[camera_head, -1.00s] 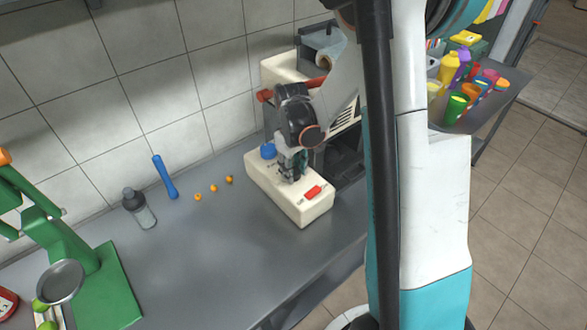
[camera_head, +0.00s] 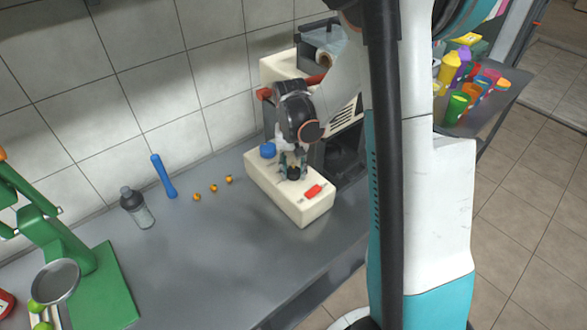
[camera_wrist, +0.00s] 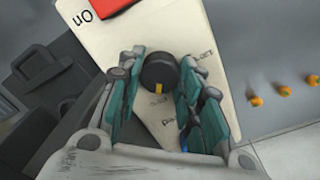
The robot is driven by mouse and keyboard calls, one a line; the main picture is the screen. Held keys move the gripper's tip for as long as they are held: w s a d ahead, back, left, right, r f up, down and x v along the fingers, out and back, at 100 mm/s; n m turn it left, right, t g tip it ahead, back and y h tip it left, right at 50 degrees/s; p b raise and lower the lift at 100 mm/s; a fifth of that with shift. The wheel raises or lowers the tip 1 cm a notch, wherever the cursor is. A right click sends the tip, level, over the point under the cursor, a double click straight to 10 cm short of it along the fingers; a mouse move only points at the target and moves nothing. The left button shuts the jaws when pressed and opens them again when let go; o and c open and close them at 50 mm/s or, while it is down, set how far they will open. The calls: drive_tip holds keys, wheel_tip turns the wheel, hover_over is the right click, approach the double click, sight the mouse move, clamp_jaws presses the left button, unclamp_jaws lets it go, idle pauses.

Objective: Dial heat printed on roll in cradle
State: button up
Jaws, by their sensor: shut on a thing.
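The cream machine (camera_head: 275,195) stands on the grey counter by the tiled wall. Its dial is a round black knob (camera_wrist: 158,70) on the front top panel. A yellow mark on the knob points toward the bottom of the wrist view, near one of several small printed marks. My gripper (camera_head: 292,168) is over the panel, its teal fingers shut on the knob from both sides. A pale roll (camera_head: 324,60) sits in the cradle (camera_head: 318,42) at the machine's top. Its print is too small to read.
A red switch (camera_head: 313,190), marked "On" in the wrist view, and a blue cap (camera_head: 267,150) flank the dial. The counter's front is clear.

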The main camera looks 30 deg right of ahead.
sight(293, 169)
drive_tip(key=m, duration=0.4)
drive_tip(key=shift+m, duration=0.3)
drive_tip(key=shift+m+b, duration=0.35)
drive_tip(key=shift+m, duration=1.55)
drive_tip(key=o, duration=1.1)
drive_tip(key=shift+w+r, duration=0.15)
drive_tip(key=shift+r, duration=3.6)
